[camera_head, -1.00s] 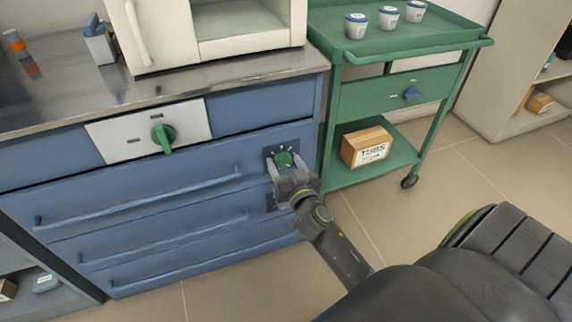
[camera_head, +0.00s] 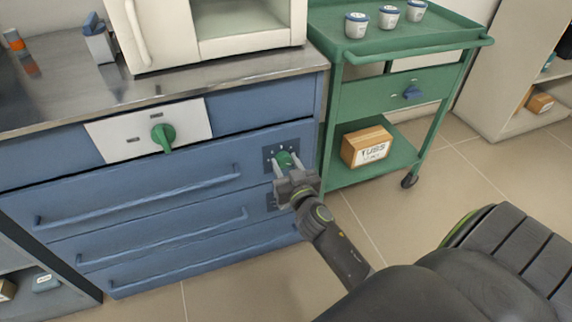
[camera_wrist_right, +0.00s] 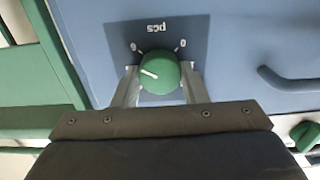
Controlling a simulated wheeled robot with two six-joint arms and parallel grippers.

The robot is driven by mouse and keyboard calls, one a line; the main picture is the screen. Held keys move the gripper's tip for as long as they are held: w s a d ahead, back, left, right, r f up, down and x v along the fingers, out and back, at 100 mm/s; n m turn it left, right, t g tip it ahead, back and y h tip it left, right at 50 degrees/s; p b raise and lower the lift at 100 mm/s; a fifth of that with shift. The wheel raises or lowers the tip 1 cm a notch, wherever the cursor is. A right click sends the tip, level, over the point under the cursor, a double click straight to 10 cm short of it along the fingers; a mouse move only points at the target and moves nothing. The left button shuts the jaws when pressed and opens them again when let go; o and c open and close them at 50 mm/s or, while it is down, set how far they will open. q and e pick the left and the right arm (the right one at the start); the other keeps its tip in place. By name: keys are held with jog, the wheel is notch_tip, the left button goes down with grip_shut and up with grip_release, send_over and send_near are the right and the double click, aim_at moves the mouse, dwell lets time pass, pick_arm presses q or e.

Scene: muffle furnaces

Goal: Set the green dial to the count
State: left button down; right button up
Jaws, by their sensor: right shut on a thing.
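The green dial (camera_head: 285,159) sits on a dark plate on the blue cabinet front. In the right wrist view the green dial (camera_wrist_right: 158,72) carries a short white line pointing left and slightly up. The plate (camera_wrist_right: 172,28) shows upside-down "pcs" lettering and small marks; I cannot read them all. My right gripper (camera_head: 288,166) is shut on the dial, one finger on each side, as the right wrist view also shows. Three white tubs with blue lids (camera_head: 388,15) stand on the green trolley. My left gripper is not in view.
A larger green knob (camera_head: 163,137) sits on a white panel to the left. Drawer handles (camera_head: 140,198) stick out left of the dial. The green trolley (camera_head: 400,47) stands to the right, with a cardboard box (camera_head: 366,147) on its lower shelf. A white furnace (camera_head: 155,40) stands on the counter.

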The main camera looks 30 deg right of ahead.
jog(key=shift+n, duration=1.8)
jog(key=n, duration=0.2)
jog(key=shift+n, duration=0.4)
jog(key=n, duration=0.3)
jog(key=shift+n+p, duration=0.3)
jog(key=n, duration=0.3)
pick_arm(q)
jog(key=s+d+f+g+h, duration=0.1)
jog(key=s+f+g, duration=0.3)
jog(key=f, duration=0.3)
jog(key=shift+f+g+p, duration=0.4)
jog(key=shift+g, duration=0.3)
pick_arm(e)
jog(key=shift+n, duration=1.3)
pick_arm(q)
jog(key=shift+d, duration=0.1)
pick_arm(e)
jog(key=shift+f, duration=0.1)
